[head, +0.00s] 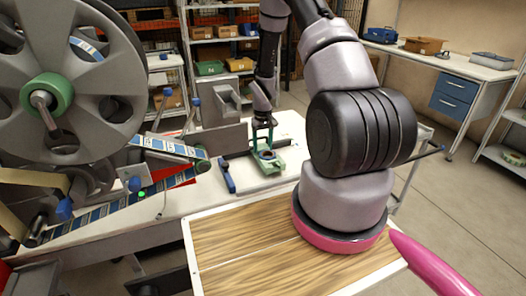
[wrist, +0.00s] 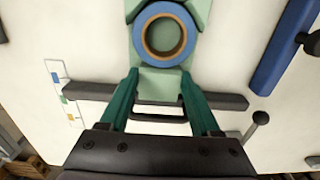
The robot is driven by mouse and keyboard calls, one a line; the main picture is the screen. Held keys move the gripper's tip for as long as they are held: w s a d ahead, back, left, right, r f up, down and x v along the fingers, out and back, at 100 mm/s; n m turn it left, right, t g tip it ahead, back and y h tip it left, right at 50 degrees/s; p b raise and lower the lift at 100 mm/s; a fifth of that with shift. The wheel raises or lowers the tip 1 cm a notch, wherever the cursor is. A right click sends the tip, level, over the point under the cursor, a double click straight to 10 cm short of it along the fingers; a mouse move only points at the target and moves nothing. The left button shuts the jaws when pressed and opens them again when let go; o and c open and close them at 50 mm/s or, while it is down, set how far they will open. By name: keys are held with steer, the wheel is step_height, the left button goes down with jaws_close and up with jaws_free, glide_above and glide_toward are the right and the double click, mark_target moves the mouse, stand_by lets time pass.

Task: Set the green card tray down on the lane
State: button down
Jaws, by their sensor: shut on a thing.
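The green card tray (head: 272,167) is on or just above the white bench top in the head view. In the wrist view the pale green tray (wrist: 160,86) carries a blue ring with a tan inner rim (wrist: 164,8). My gripper (head: 262,147) reaches down over the tray from above. In the wrist view its teal fingers (wrist: 160,74) stand on both sides of the tray's near end, shut on it. A dark bar runs crosswise near the fingers. I cannot tell whether the tray's underside touches the surface, nor make out the lane's edges.
A blue bar (head: 228,177) lies left of the tray; it also shows in the wrist view (wrist: 285,45). A large grey reel (head: 75,130) and a printed tape run (head: 165,146) stand at left. A wooden board (head: 240,245) is in front.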

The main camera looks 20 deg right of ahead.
steer(key=shift+f, duration=1.15)
steer(key=shift+f, duration=0.15)
steer(key=shift+c, duration=0.5)
jaws_free()
